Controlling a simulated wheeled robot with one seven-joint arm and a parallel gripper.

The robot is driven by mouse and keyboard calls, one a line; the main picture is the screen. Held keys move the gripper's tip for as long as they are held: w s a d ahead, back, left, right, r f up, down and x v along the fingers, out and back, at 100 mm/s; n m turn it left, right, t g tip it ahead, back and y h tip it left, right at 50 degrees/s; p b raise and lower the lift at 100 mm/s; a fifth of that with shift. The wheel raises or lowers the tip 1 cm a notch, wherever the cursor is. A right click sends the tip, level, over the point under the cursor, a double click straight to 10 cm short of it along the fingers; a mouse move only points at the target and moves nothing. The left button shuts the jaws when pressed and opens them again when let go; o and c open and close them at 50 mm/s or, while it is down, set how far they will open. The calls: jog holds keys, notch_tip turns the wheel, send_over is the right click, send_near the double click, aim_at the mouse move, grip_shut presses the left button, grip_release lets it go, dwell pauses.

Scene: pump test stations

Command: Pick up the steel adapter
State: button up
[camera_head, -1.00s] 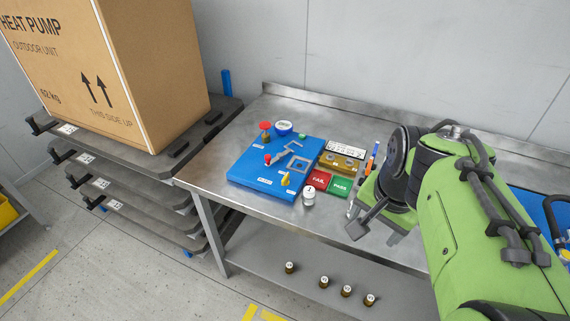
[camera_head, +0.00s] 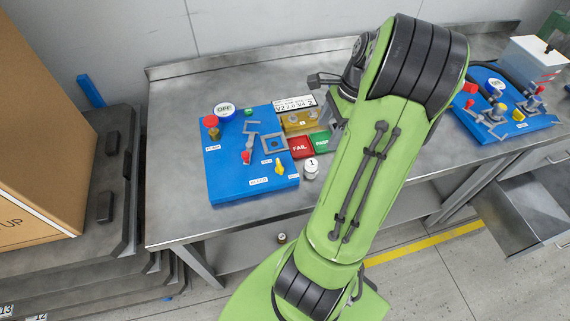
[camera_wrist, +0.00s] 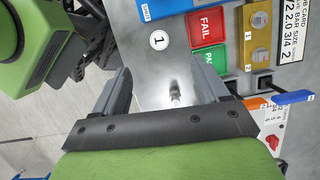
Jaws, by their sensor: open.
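The steel adapter (camera_wrist: 175,93), a small shiny metal fitting, is on the grey bench top in the wrist view. It shows between the two fingers of my gripper (camera_wrist: 166,78), closer to the right finger. The gripper is open, and I see no contact with the adapter. I cannot tell how far above the bench the fingertips are. In the head view my arm covers the adapter and most of the gripper.
Near the gripper are a brass block (camera_head: 300,121), red FAIL (camera_head: 300,147) and green PASS plates (camera_wrist: 209,60), a white-capped "1" container (camera_head: 311,168) and a blue-handled tool (camera_wrist: 293,97). A blue station board (camera_head: 230,170) lies left, another (camera_head: 510,122) right.

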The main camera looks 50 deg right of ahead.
aim_at(312, 162)
jog(key=b+x, duration=0.2)
jog(key=x, duration=0.6)
jog(key=b+x, duration=0.3)
jog(key=x, duration=0.5)
jog(key=shift+s+d+f, duration=0.1)
jog(key=shift+s+d, duration=0.15)
jog(key=c, duration=1.2)
